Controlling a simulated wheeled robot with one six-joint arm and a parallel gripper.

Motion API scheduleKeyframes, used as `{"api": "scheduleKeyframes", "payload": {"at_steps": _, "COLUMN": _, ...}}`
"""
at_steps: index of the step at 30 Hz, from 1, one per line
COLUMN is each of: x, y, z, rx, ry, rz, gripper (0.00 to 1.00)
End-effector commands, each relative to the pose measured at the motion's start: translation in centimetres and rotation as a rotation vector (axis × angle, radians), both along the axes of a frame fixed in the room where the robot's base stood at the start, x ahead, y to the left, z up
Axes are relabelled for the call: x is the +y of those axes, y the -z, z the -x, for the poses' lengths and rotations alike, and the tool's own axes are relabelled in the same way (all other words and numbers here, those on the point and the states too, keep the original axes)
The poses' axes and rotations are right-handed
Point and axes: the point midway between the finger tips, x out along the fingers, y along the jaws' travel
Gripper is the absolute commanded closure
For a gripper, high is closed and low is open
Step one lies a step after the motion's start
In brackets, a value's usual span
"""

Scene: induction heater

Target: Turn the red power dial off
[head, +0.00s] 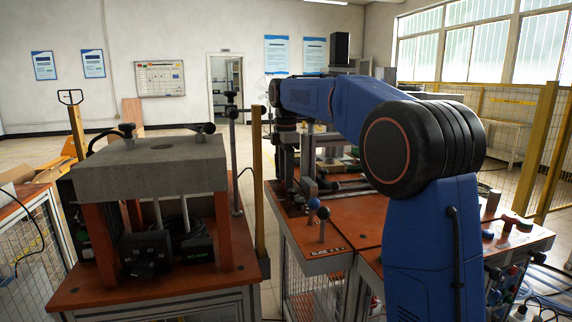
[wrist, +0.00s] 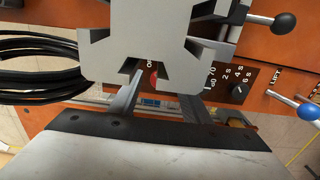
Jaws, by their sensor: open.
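In the head view, my blue arm reaches over the orange bench, and the dial cannot be made out.
A black timer knob (wrist: 238,90) sits right of the red dial. The grey slotted block (wrist: 155,30) crowds the fingers. Levers with a black ball (wrist: 284,22) and a blue ball (wrist: 307,111) stand at right. Black cable coils (wrist: 35,70) lie at left.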

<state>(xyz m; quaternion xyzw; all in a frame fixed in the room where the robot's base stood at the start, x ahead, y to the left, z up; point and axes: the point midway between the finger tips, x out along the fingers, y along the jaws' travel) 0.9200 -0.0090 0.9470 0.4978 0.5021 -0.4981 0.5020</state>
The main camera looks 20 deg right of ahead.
Motion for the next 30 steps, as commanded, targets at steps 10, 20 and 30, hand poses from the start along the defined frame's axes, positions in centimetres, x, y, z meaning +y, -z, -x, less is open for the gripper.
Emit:
{"api": "scheduleKeyframes", "payload": {"at_steps": 10, "x": 0.0, "y": -5.1, "z": -0.1, "rx": -0.004, "ry": 0.000, "rz": 0.000, "gripper": 0.57}}
{"api": "scheduleKeyframes", "payload": {"at_steps": 20, "x": 0.0, "y": -11.6, "z": -0.1, "rx": -0.004, "ry": 0.000, "rz": 0.000, "gripper": 0.57}}
{"api": "scheduleKeyframes", "payload": {"at_steps": 30, "x": 0.0, "y": -16.1, "z": -0.1, "rx": -0.001, "ry": 0.000, "rz": 0.000, "gripper": 0.57}}
